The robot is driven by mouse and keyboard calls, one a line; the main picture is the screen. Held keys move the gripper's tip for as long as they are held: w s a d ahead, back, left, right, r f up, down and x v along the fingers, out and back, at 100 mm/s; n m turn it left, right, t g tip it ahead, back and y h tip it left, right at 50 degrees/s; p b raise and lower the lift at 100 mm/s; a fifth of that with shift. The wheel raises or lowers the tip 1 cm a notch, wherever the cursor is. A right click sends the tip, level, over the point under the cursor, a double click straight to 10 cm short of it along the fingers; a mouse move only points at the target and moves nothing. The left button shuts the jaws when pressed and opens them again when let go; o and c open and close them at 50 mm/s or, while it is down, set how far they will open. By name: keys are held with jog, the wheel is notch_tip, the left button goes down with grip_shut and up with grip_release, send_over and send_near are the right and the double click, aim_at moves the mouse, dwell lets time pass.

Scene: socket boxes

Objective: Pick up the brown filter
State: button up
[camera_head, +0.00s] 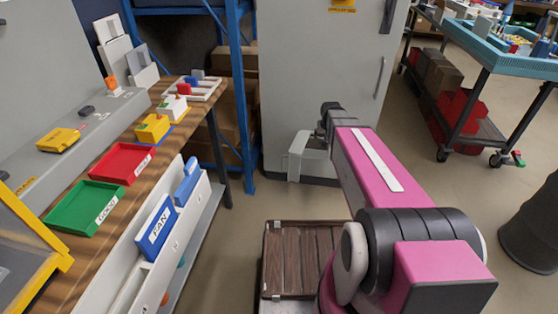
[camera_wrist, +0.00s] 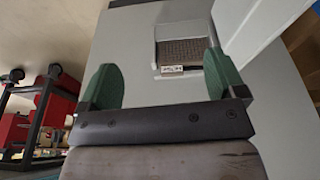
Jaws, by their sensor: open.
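In the wrist view, a brown mesh panel that looks like the brown filter (camera_wrist: 185,50) sits in a light grey recess of a grey surface. A small label lies along its near edge. My gripper (camera_wrist: 160,66) is open, with its two green fingers spread and nothing between them. The filter lies beyond the fingertips, toward the right finger, and appears apart from them. In the head view, my arm reaches toward the grey cabinet (camera_head: 330,55). The fingers and the filter cannot be made out there.
A light grey box-like part (camera_head: 297,160) shows low at the cabinet front, beside my wrist. A wooden workbench (camera_head: 75,282) with a green tray (camera_head: 75,215) and a red tray (camera_head: 120,165) stands at left. A blue-topped cart (camera_head: 490,55) stands at right.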

jog(key=w+d+r+t, duration=0.1)
jog(key=w+t, duration=0.1)
jog(key=w, duration=1.2)
jog(key=shift+m, duration=0.3)
jog(key=x, duration=1)
jog(key=shift+s+d+f, duration=0.15)
jog(key=shift+s+f, duration=0.1)
jog(key=shift+f, duration=0.05)
jog(key=c, duration=1)
